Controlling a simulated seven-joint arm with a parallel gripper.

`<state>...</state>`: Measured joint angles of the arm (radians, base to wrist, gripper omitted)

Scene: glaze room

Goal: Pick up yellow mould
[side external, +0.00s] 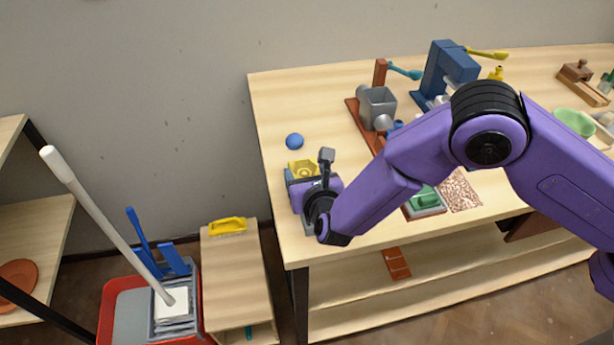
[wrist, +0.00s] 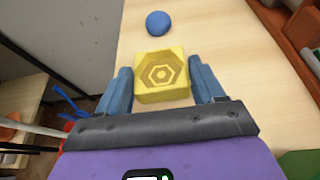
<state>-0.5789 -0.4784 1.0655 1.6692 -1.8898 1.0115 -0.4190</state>
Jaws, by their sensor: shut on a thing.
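The yellow mould (side external: 304,168) is a square block with a hexagon pattern sunk in its top. It is near the left end of the wooden table. In the wrist view the mould (wrist: 162,77) sits between the two blue fingers of my gripper (wrist: 161,72), one finger against each side. My gripper (side external: 303,176) is shut on it at the table's left side. Its near side is hidden by my gripper in the side view. I cannot tell whether it rests on the table or is just clear of it.
A blue ball (side external: 294,141) lies just beyond the mould. A grey hopper device (side external: 377,108) and a blue press (side external: 447,70) stand further right. A green-topped block (side external: 425,200) is near the front edge. The table (side external: 290,100) is bare at its back left.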

